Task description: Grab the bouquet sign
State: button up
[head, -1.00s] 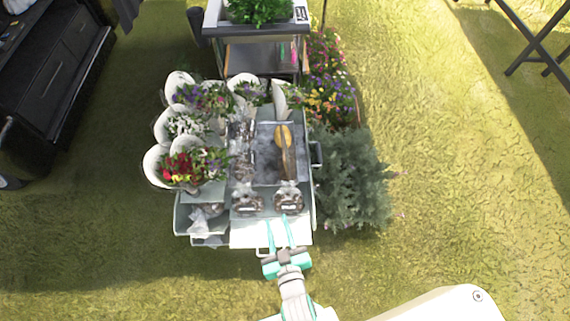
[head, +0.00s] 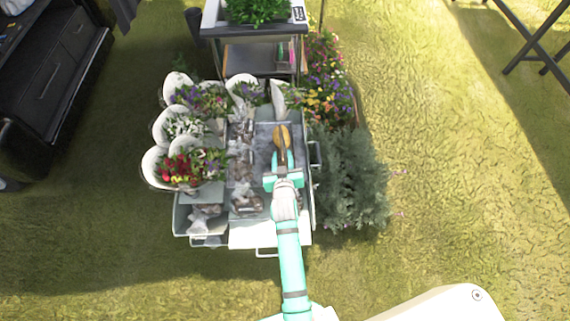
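No sign is clearly readable as the bouquet sign. A small dark card with pale marks (head: 299,14) stands at the right edge of the rear planter, and a plain white upright piece (head: 281,97) stands behind the grey tray. My gripper (head: 283,166) is over the grey tray of the flower cart, just on the near side of a yellow-brown long object (head: 282,138). Its teal fingers are small and blend with the tray, so I cannot see their gap or whether they touch that object. My wrist hides one of the front packets.
White buckets with bouquets (head: 186,167) fill the cart's left side. Wrapped brown packets (head: 246,202) lie along the front. A grey-green bush (head: 352,180) and a flower bed (head: 330,85) border the right. Open grass (head: 460,190) lies farther right. A dark cabinet (head: 50,75) stands at left.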

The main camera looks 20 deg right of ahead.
aim_at(282, 144)
jog(key=shift+x, duration=4.2)
jog(key=shift+f, duration=0.1)
jog(key=shift+c, duration=0.3)
grip_shut()
